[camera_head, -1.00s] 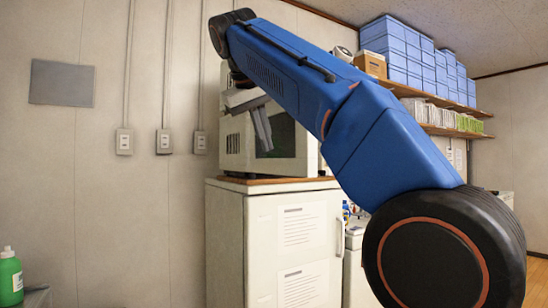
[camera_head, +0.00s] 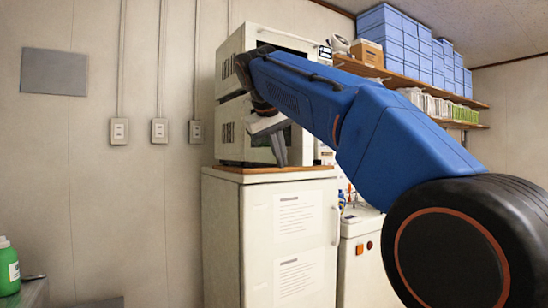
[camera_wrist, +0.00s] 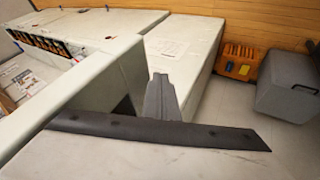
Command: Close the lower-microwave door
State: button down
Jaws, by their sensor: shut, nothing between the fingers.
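The lower microwave (camera_head: 231,133) is a white box standing on the wooden top of a white cabinet, directly under a second microwave. Its left side with dark vents shows in the head view. My arm and gripper cover much of its front, and I cannot tell how far its door (camera_head: 302,146) stands from the body. My gripper (camera_head: 280,150) is in front of the lower microwave, fingers pointing down, shut and empty. I cannot tell whether it touches the door. In the wrist view the grey fingers (camera_wrist: 162,98) show together, beside pale surfaces.
The upper microwave (camera_head: 233,68) sits just above my gripper. The white cabinet (camera_head: 222,235) has a vertical handle on its right. A shelf with blue boxes (camera_head: 393,40) is at the right. In the wrist view an orange crate (camera_wrist: 238,62) and a grey bin (camera_wrist: 288,88) stand on the floor.

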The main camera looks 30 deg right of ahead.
jog(key=shift+d, duration=0.3)
